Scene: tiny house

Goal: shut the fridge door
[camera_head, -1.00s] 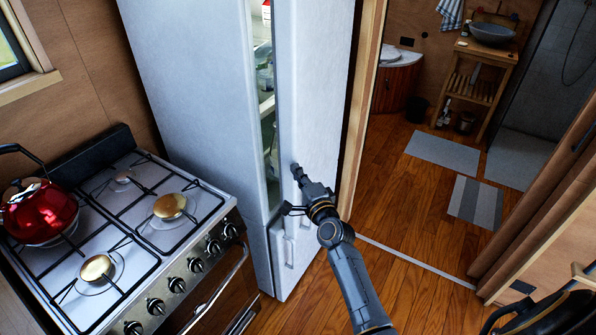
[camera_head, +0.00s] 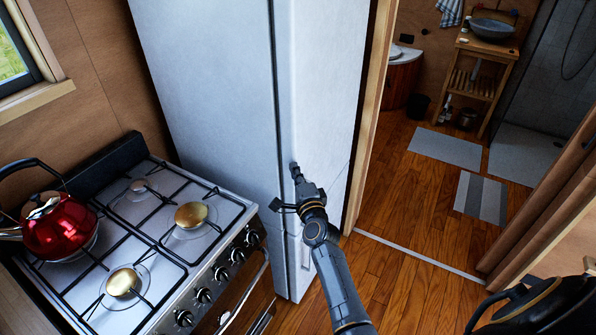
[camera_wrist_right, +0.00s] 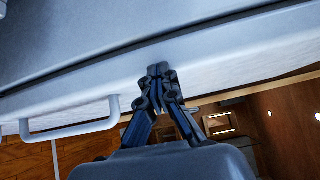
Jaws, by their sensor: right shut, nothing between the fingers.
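The white fridge (camera_head: 205,75) stands behind the stove. Its upper door (camera_head: 325,90) lies almost flush with the body, with only a thin dark seam along its left edge. The door also shows in the right wrist view (camera_wrist_right: 230,90), with a dark line between it and the body. My right gripper (camera_head: 294,170) is shut and empty, its fingertips at the door's front near that edge; they appear to touch it. In the right wrist view my fingers (camera_wrist_right: 158,70) meet at the tips. A white bar handle (camera_wrist_right: 70,129) is left of them. My left gripper is not in view.
A gas stove (camera_head: 150,235) with a red kettle (camera_head: 60,224) stands close on the left of the fridge. A wooden door frame (camera_head: 370,120) is right of the fridge. The wooden floor (camera_head: 415,220) beyond it is open, with mats on it.

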